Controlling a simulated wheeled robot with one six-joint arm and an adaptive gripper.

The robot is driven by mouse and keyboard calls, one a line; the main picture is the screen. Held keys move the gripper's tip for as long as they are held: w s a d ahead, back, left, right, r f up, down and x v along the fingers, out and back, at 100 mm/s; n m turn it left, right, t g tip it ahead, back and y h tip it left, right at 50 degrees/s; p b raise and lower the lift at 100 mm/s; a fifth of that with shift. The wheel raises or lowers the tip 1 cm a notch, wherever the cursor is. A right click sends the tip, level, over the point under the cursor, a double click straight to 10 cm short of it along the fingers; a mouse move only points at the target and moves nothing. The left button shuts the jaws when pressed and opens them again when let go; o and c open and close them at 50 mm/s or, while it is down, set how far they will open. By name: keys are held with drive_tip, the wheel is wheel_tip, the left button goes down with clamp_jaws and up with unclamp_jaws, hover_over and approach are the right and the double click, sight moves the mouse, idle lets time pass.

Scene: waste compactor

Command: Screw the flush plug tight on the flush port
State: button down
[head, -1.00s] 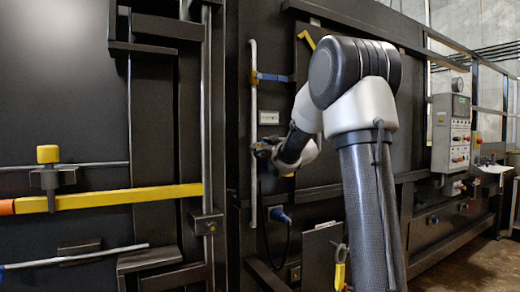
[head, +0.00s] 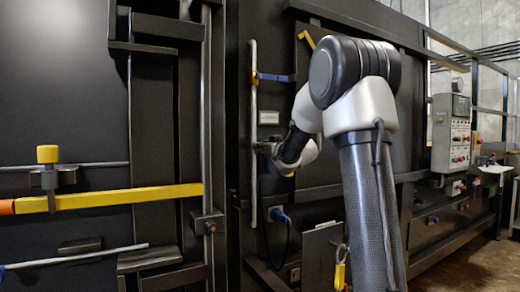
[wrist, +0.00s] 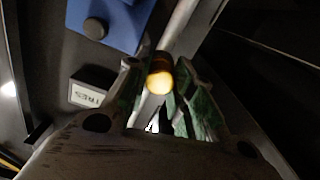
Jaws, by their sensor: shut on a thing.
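The flush plug (wrist: 160,76) shows in the wrist view as a short brass-coloured cylinder, its near end brightly lit. My gripper (wrist: 159,84) is shut on it, with a green-padded finger on either side. A pale vertical pipe (wrist: 181,32) runs behind the plug. The flush port is hidden behind the plug and fingers, so I cannot tell how far the plug is seated. In the head view my gripper (head: 264,149) is at the pale pipe (head: 254,180) on the dark machine wall; the plug is too small to make out there.
A blue bracket (wrist: 108,18) and a small white-labelled box (wrist: 91,92) sit close to my gripper. Below it in the head view is a blue connector (head: 280,215) with a cable. A yellow bar (head: 120,196) crosses the door at left. A control panel (head: 452,135) stands at right.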

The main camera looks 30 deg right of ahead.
drive_tip(key=shift+m, duration=0.5)
drive_tip(key=shift+m, duration=0.3)
drive_tip(key=shift+m, duration=0.7)
drive_tip(key=c, duration=1.1)
unclamp_jaws()
drive_tip(key=shift+c, duration=0.2)
drive_tip(key=shift+s, duration=0.15)
drive_tip(key=shift+c, duration=0.5)
drive_tip(key=s, duration=0.6)
drive_tip(key=shift+s, duration=0.35)
drive_tip(key=shift+d, duration=0.1)
